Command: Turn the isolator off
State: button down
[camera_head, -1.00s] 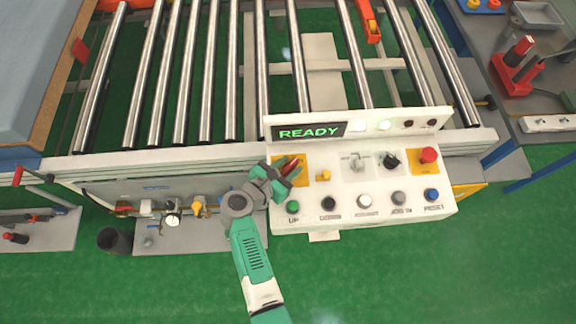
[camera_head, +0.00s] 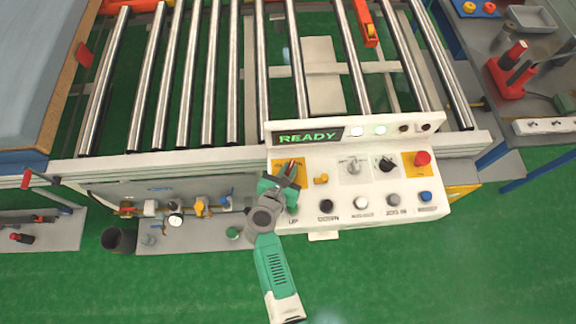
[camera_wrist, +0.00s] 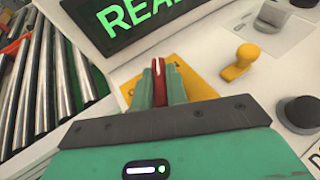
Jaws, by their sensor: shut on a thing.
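The isolator is a red rotary handle (camera_head: 291,170) on a yellow plate at the left end of the white control panel (camera_head: 325,220). In the wrist view, the red handle (camera_wrist: 157,77) stands between the two green fingers of my gripper (camera_wrist: 160,88), and the yellow plate (camera_wrist: 195,82) lies behind it. My gripper (camera_head: 288,179) is shut on this handle. The fingers hide most of the handle and its markings. The display (camera_head: 308,136) reads READY in green.
A yellow key-like part (camera_head: 321,179), a grey switch (camera_head: 353,166), a black knob (camera_head: 387,163) and a red button (camera_head: 422,158) sit to the right. Buttons line the panel's front edge. Rollers (camera_head: 208,80) lie behind. Valves (camera_head: 200,206) are at left.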

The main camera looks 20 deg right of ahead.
jog(key=n+t+y+p, duration=0.1)
jog(key=n, duration=0.1)
jog(key=n+t+y+p, duration=0.1)
jog(key=y+p, duration=0.1)
jog(key=n+t+y+p, duration=0.1)
jog(key=n+y, duration=0.1)
jog(key=shift+s+d+r+n, duration=0.15)
jog(key=shift+d+r+n, duration=0.05)
jog(key=shift+d+n, duration=0.1)
jog(key=n+t+y+p, duration=0.1)
jog(key=n+y, duration=0.1)
jog(key=y, duration=0.1)
jog(key=shift+f+n+p, duration=0.1)
jog(key=shift+n+p, duration=0.2)
jog(key=n+y, duration=0.2)
jog(key=n+y+b, duration=0.1)
jog(key=y, duration=0.1)
jog(key=shift+d+f, duration=0.1)
jog(key=shift+f, duration=0.15)
jog(key=shift+n+g+y+b, duration=0.5)
jog(key=shift+n+y+b, duration=0.5)
jog(key=shift+n+y, duration=0.35)
jog(key=shift+r+n+y, duration=0.1)
jog(key=shift+n+y, duration=0.15)
jog(key=shift+y, duration=0.1)
jog(key=c, duration=1.4)
grip_release()
